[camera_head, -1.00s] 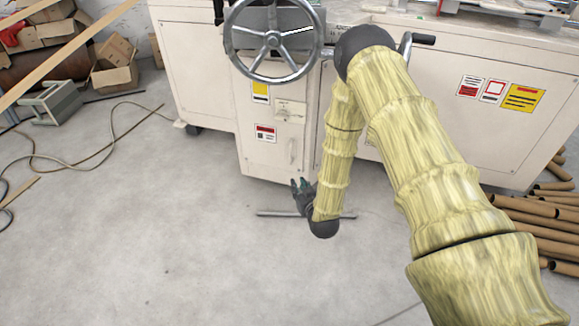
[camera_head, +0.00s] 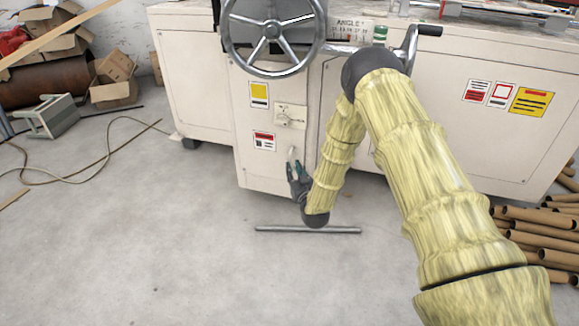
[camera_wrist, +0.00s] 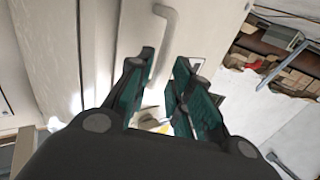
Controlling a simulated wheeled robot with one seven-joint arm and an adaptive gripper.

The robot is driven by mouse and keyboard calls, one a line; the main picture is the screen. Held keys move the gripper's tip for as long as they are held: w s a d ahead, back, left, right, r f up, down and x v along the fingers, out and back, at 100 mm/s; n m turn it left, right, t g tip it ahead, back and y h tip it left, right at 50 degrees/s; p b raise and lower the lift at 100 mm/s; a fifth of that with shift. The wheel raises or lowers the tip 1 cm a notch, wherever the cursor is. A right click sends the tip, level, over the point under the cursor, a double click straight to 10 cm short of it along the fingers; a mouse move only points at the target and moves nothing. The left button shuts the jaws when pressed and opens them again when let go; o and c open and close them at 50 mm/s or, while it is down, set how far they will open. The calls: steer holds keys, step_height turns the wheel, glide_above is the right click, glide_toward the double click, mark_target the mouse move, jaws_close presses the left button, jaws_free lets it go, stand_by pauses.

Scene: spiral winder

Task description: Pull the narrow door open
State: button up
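The narrow door (camera_head: 262,172) is the cream front panel of the machine's protruding cabinet; it looks closed. Its pale vertical handle (camera_head: 291,154) is on the right side of the panel, its lower part covered by my gripper (camera_head: 296,176). In the wrist view the handle (camera_wrist: 167,38) comes down from the top towards the space between the green-padded fingers of my gripper (camera_wrist: 162,88). The fingers are apart, and I cannot tell whether either touches the handle.
A metal bar (camera_head: 308,229) is at floor level below my gripper. Cardboard tubes (camera_head: 540,235) are piled at right. A cable (camera_head: 90,170) lies at left; the floor in front is clear.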

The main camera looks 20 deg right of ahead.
steer(key=shift+w+b, duration=0.9)
steer(key=shift+w, duration=1.75)
jaws_close()
